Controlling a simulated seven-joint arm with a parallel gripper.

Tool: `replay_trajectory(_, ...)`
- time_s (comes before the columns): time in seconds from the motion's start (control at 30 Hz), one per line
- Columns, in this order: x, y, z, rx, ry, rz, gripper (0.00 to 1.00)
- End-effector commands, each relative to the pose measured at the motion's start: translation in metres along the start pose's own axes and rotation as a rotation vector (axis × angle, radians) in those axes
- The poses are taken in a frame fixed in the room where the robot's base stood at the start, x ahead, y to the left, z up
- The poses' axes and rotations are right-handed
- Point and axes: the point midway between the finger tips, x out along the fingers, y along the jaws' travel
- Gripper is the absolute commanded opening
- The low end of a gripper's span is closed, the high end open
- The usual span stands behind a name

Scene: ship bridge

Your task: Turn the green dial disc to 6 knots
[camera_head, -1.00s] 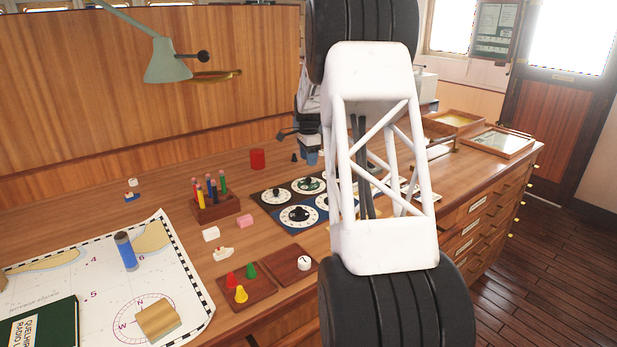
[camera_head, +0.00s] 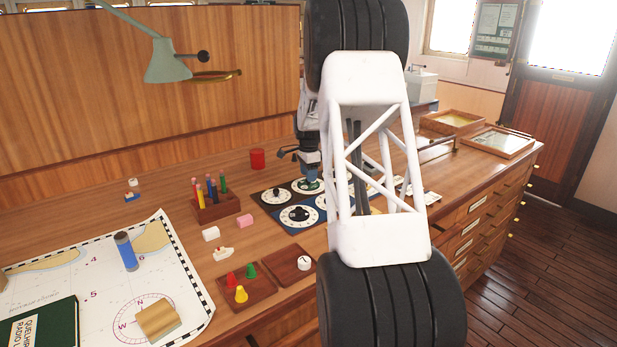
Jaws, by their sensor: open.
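The green dial disc (camera_head: 308,185) sits on the far part of a dark panel of dials (camera_head: 270,208) on the wooden desk. Its ring and numbers are mostly covered by my gripper, so its setting cannot be read. My gripper (camera_head: 309,175) hangs just above the green dial, pointing down, with its jaws open. I cannot tell whether the fingers touch the disc. My own white and black arm links hide the right part of the panel.
Neighbouring dials are a black one (camera_head: 277,194) to the left and a blue one (camera_head: 298,215) in front. A lamp (camera_head: 165,62) overhangs the far left.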

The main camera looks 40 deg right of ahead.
Motion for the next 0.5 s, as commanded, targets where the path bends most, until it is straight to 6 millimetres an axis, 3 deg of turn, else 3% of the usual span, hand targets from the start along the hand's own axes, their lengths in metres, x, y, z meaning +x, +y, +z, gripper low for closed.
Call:
replay_trajectory(0.2, 0.0124, 0.0002, 0.0001, 0.0, 0.0, -0.001, 0.51)
replay_trajectory(0.5, 0.0137, 0.0001, 0.0, 0.0, 0.0, -0.001, 0.51)
